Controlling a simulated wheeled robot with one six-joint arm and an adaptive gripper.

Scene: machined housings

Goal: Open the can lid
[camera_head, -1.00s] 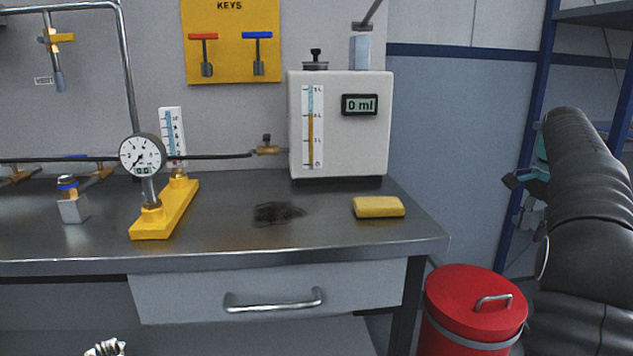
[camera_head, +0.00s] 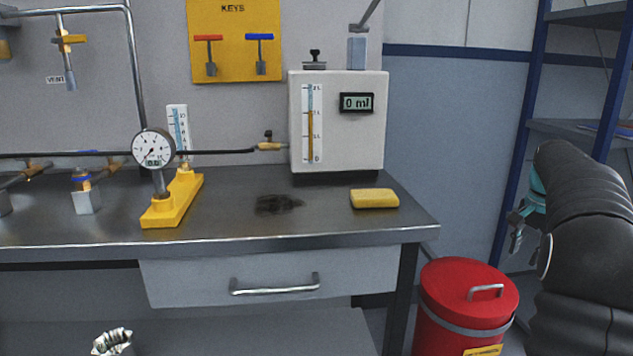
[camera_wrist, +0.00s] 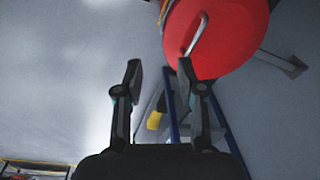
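A red can (camera_head: 461,322) with a grey band stands on the floor at the right end of the bench. Its red lid (camera_head: 455,287) is on, with a metal bar handle (camera_head: 486,291) on top. In the wrist view the red lid (camera_wrist: 222,45) fills the top middle, and its handle (camera_wrist: 196,36) shows near the lid's left side. My gripper (camera_wrist: 162,80) is open and empty, with its two fingers apart and short of the lid. In the head view my arm is at the right edge, and its gripper is mostly hidden behind the arm links.
The steel bench (camera_head: 330,215) stands left of the can, with a drawer (camera_head: 270,275) below. A yellow sponge (camera_head: 374,198) and a dark stain (camera_head: 278,204) are on its top. A blue-framed shelf (camera_head: 515,130) stands behind my arm. Bare wall lies between bench and shelf.

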